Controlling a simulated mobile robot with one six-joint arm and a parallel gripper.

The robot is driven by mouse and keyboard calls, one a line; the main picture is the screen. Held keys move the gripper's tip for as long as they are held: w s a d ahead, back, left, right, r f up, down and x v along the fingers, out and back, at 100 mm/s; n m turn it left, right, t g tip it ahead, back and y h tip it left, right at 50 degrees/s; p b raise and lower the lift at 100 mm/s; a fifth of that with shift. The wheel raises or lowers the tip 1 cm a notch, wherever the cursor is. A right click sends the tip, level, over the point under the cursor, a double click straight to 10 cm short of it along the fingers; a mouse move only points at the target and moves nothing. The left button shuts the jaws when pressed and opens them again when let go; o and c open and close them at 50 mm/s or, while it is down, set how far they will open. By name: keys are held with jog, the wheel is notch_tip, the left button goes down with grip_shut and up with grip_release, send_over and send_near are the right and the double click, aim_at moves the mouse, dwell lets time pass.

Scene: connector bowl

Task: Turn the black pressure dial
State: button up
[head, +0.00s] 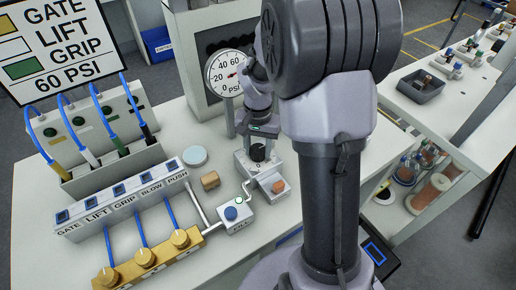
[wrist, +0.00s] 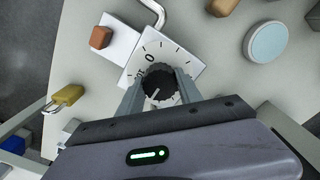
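The black pressure dial (wrist: 160,82) is a ribbed round knob on a white square plate (wrist: 150,52) with tick marks and a 0. Its white pointer line aims down and slightly left in the wrist view. In the head view the dial (head: 257,152) sits on a small white block. My gripper (head: 257,140) is directly above it, pointing down. The two fingers (wrist: 160,80) stand on either side of the dial, close to it, and look open around it.
A sign (head: 52,45) shows GATE, LIFT, GRIP and 60 PSI. A blue-button box (head: 237,213), an orange-brown block (head: 210,181) and a pale blue disc (head: 194,156) lie left of the dial. Brass knobs (head: 145,257) and blue hoses are farther left.

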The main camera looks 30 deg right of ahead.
jog(key=c, duration=0.6)
jog(key=shift+r, duration=0.1)
jog(key=n+p, duration=0.3)
jog(key=n, duration=0.2)
jog(key=shift+r+n+p, duration=0.1)
jog(key=shift+n+p, duration=0.2)
jog(key=shift+n, duration=0.1)
jog(key=n+p, duration=0.2)
jog(key=n, duration=0.3)
jog(key=shift+n+p, duration=0.3)
jog(key=shift+p, duration=0.05)
jog(key=shift+n, duration=0.3)
jog(key=o, duration=1.4)
jog(key=shift+c, duration=0.2)
